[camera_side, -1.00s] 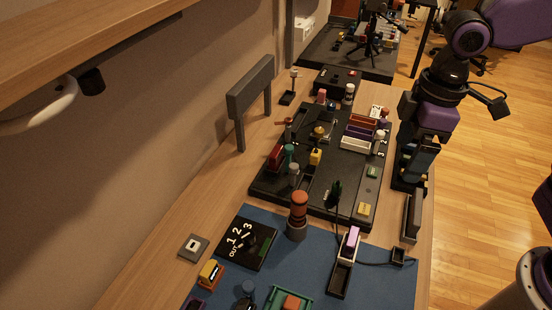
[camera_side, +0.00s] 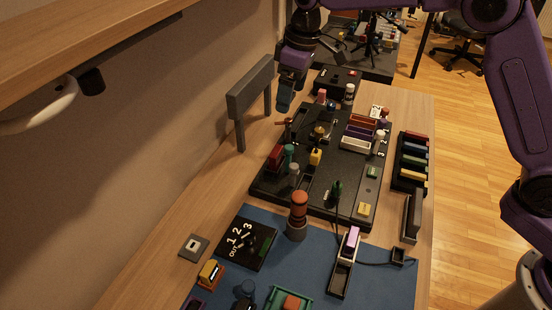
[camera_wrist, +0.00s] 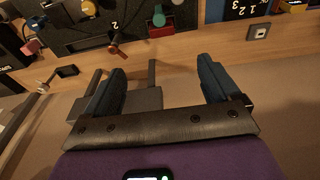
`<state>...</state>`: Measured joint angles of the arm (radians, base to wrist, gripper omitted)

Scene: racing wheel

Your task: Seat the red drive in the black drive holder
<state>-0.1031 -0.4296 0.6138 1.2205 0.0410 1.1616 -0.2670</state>
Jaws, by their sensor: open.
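A red block (camera_side: 275,157) stands at the left edge of the black board, beside a teal knob; it also shows at the top of the wrist view (camera_wrist: 160,26). A black rack (camera_side: 400,184) at the right table edge holds several coloured bars, with a dark red bar (camera_side: 413,138) at its far end. I cannot tell for sure which red piece is the drive; the black rack looks like its holder. My gripper (camera_side: 285,104) is high over the far left of the board, away from the rack. In the wrist view my gripper (camera_wrist: 160,70) is open and empty.
A grey panel (camera_side: 250,88) on legs stands left of my gripper. A brown-red lever (camera_wrist: 117,44) lies ahead of the fingers. Knobs and trays crowd the black board (camera_side: 325,203). A blue mat (camera_side: 385,285) with more parts lies in front.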

